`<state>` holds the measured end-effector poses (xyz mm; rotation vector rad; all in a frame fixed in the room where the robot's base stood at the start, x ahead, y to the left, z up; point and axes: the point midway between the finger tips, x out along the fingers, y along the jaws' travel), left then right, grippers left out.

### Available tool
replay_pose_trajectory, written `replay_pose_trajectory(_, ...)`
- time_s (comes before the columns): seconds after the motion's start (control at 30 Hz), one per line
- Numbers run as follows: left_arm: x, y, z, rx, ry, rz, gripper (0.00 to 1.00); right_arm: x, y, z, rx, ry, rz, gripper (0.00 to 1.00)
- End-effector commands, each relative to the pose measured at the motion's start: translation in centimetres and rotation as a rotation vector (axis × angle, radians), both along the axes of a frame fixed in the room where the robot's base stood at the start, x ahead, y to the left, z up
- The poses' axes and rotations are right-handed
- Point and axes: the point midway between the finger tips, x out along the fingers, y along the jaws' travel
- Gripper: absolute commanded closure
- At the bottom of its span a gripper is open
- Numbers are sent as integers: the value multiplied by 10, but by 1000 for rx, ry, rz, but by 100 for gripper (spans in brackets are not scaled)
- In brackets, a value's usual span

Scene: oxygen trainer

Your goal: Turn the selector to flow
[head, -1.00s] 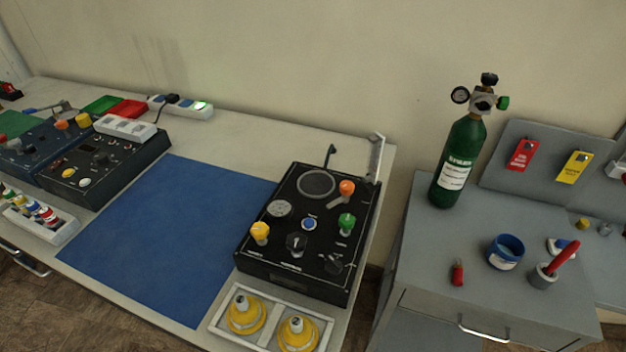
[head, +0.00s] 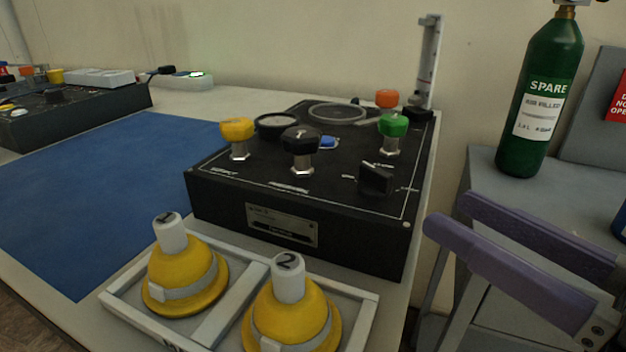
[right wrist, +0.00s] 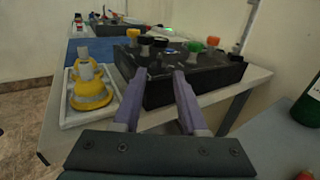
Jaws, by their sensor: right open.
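The black training panel (head: 300,215) stands at the right end of the bench. A black lever-shaped selector (head: 376,178) is on its top near the front right corner, in front of the green knob (head: 392,126). A black knob (head: 301,140) and a yellow knob (head: 238,130) stand to its left. My right gripper (head: 450,212) has purple fingers, is open and empty, and is right of the panel, apart from the selector. In the right wrist view its fingers (right wrist: 160,75) point toward the panel (right wrist: 205,78). My left gripper is out of view.
A white tray (head: 210,325) with two yellow domed pieces marked 1 and 2 sits before the panel. A green SPARE cylinder (head: 541,100) stands on the grey cabinet at right. A clear upright tube (head: 428,65) rises behind the panel. The blue mat (head: 100,190) is bare.

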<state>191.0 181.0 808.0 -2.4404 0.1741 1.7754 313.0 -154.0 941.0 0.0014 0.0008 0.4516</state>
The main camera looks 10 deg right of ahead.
Motion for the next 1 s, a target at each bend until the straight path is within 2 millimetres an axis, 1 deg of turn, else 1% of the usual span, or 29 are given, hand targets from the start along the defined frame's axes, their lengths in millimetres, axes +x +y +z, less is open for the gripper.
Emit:
replay_pose_trajectory(0.17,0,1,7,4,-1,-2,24,15,7,4,-5,-6,-1,58)
replay_pose_trajectory(0.4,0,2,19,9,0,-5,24,54,26,5,-1,-6,-1,58)
replay_pose_trajectory(0.6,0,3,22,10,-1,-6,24,80,39,2,0,-4,0,58)
replay_pose_trajectory(0.73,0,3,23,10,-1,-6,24,87,43,2,-2,-3,2,58)
replay_pose_trajectory(1.0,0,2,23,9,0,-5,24,88,44,1,-2,-1,2,58)
